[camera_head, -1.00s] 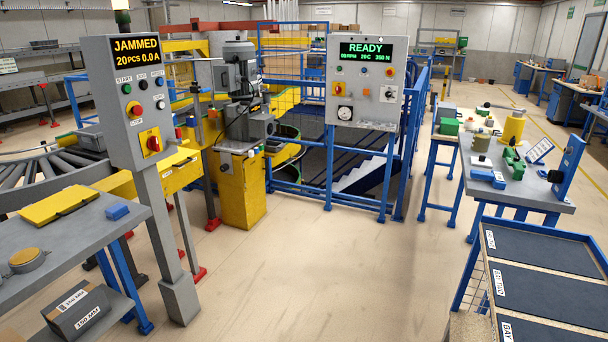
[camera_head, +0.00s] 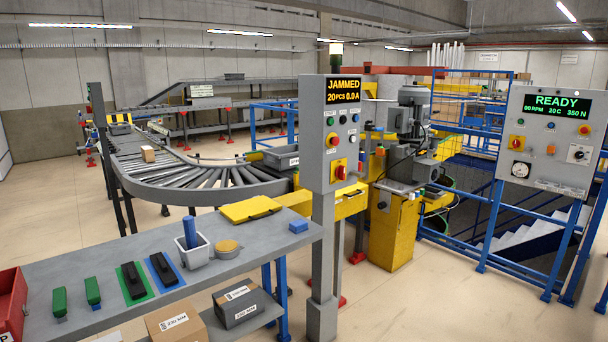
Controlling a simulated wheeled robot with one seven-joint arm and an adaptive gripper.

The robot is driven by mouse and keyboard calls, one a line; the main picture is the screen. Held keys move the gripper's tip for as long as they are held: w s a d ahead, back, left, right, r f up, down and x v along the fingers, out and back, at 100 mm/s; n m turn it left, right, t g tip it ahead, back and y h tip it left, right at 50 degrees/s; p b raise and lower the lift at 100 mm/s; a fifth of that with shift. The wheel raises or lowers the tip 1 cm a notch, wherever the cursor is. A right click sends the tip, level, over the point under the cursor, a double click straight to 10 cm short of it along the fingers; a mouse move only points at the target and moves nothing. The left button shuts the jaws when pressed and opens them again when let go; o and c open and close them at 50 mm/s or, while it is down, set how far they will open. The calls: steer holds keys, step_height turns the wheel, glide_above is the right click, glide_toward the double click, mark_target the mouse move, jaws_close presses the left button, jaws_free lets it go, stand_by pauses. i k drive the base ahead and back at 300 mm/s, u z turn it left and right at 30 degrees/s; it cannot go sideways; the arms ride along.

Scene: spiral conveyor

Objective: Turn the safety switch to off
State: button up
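A grey control box (camera_head: 317,135) on a post stands right of centre, its display reading JAMMED, 20 PCS, 0.0 A. Low on its face is a red rotary switch (camera_head: 341,173) on a yellow plate; its exact position is too small to tell. Above it are a red button (camera_head: 332,140) and several smaller buttons. My gripper is not in view.
A grey workbench (camera_head: 150,250) runs across the front left, with green and black tools, a white cup (camera_head: 193,249) and a yellow folder (camera_head: 250,209) on it. A roller conveyor (camera_head: 215,185) curves behind it. Blue railings (camera_head: 490,225) guard a stairwell at the right. Open floor (camera_head: 420,300) lies front right.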

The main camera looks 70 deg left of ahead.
mark_target(340, 171)
steer(key=u, duration=0.25)
steer(key=i, duration=0.35)
steer(key=u, duration=1.1)
steer(key=i, duration=3.25)
steer(key=u, duration=2.05)
